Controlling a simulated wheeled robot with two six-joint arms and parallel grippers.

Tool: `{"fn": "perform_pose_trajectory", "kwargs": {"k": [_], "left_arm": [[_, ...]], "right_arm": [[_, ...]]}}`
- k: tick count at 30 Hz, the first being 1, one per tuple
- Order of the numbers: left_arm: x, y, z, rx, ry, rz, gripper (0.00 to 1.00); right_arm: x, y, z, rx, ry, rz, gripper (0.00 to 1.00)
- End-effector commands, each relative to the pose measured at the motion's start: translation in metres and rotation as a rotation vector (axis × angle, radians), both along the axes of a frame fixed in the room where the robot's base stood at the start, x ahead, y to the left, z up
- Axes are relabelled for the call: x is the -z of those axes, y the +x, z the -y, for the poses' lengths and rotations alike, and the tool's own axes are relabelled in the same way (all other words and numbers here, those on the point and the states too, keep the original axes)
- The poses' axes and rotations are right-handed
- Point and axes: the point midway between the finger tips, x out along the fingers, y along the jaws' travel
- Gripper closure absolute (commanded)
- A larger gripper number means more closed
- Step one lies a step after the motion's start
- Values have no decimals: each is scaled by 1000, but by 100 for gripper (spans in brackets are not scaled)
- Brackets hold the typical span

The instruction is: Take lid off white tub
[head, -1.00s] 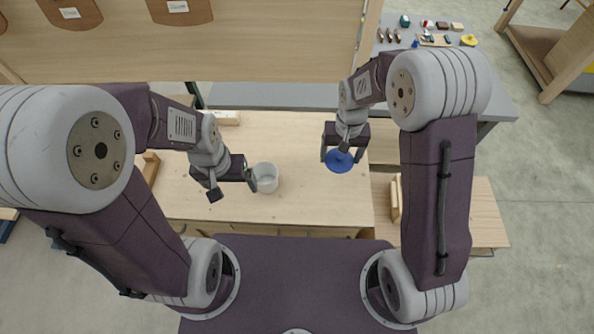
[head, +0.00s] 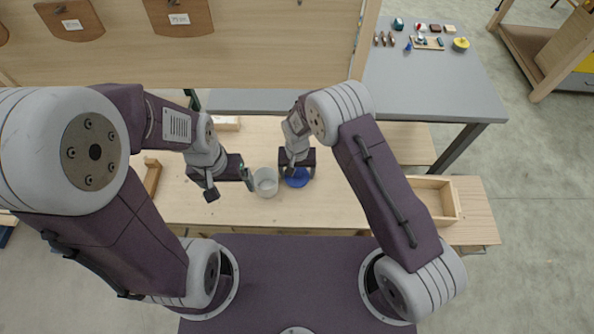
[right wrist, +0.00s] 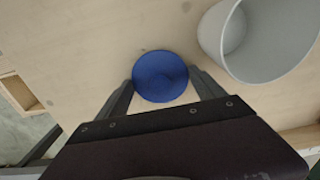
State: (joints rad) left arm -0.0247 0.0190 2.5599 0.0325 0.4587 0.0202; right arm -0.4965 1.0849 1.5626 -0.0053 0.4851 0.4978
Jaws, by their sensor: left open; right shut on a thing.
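The white tub (head: 265,183) stands upright and uncovered on the wooden table, and its open mouth shows in the right wrist view (right wrist: 262,40). The blue lid (head: 297,178) is just right of the tub, apart from it. My right gripper (head: 297,172) is shut on the lid, with a finger on each side of it in the right wrist view (right wrist: 160,78). I cannot tell whether the lid touches the table. My left gripper (head: 232,184) is open, close to the left side of the tub; its exact contact with the tub is unclear.
An open wooden box (head: 436,198) sits right of the table. A grey table (head: 432,85) with small items stands at the back right. A board with brown pockets (head: 200,50) rises behind. The wooden table (head: 335,200) is clear right of the lid.

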Motion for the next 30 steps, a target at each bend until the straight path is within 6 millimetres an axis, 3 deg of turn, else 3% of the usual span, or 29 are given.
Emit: {"fn": "perform_pose_trajectory", "kwargs": {"k": [9,10,12,22,30], "left_arm": [[5,0,0,0,0,0,10],[4,0,0,0,0,0,10],[4,0,0,0,0,0,10],[2,0,0,0,0,0,10],[14,0,0,0,0,0,10]], "right_arm": [[5,0,0,0,0,1,70],[4,0,0,0,0,1,13],[3,0,0,0,0,1,0],[-5,1,0,0,1,3,0],[-53,1,0,0,3,5,0]]}}
